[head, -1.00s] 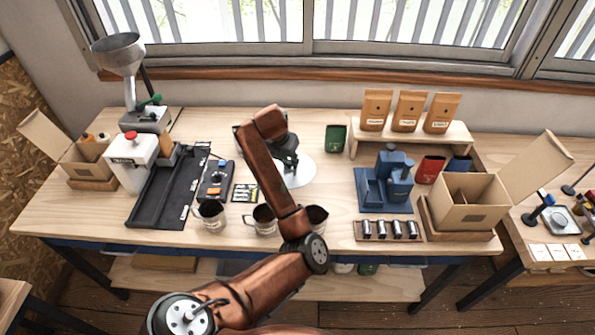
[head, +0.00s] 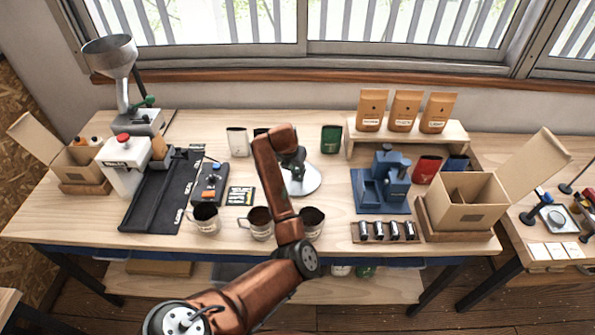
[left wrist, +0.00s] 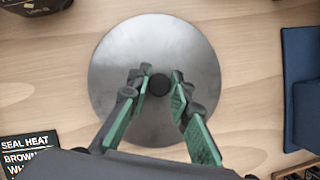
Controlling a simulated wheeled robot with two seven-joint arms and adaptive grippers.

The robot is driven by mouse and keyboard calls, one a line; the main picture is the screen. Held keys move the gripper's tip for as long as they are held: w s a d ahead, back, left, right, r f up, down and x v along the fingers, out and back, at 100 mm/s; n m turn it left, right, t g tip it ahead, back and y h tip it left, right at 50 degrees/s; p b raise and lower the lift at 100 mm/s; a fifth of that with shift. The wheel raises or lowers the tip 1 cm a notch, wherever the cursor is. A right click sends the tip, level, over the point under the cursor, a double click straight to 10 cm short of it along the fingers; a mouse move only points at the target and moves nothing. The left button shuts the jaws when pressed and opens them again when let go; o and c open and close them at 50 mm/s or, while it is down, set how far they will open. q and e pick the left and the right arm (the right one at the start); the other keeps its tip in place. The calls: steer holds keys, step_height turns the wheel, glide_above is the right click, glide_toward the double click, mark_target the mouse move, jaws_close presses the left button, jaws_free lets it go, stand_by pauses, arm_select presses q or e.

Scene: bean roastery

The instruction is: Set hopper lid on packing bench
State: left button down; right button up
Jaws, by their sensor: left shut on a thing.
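The hopper lid (head: 307,183) is a pale grey metal disc lying level at the middle of the packing bench (head: 335,205). In the left wrist view the lid (left wrist: 155,45) shows as a round disc with a black knob (left wrist: 158,85) at its centre. My left gripper (head: 296,172) is over the lid; its green-padded fingers (left wrist: 160,88) are shut on the knob. I cannot tell whether the lid's underside touches the wood. My left forearm hides part of the lid in the head view. My right gripper is not in view.
Several metal cups (head: 259,222) stand along the front edge near my arm. A blue press (head: 385,185) is right of the lid, a green tin (head: 331,139) behind it. A black mat (head: 165,190) and a grinder with a funnel hopper (head: 110,58) are at left.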

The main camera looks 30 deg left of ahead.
arm_select(q)
steer(key=c, duration=2)
jaws_free()
steer(key=shift+o, duration=1.2)
steer(key=p+v, duration=0.1)
steer(key=v, duration=1.1)
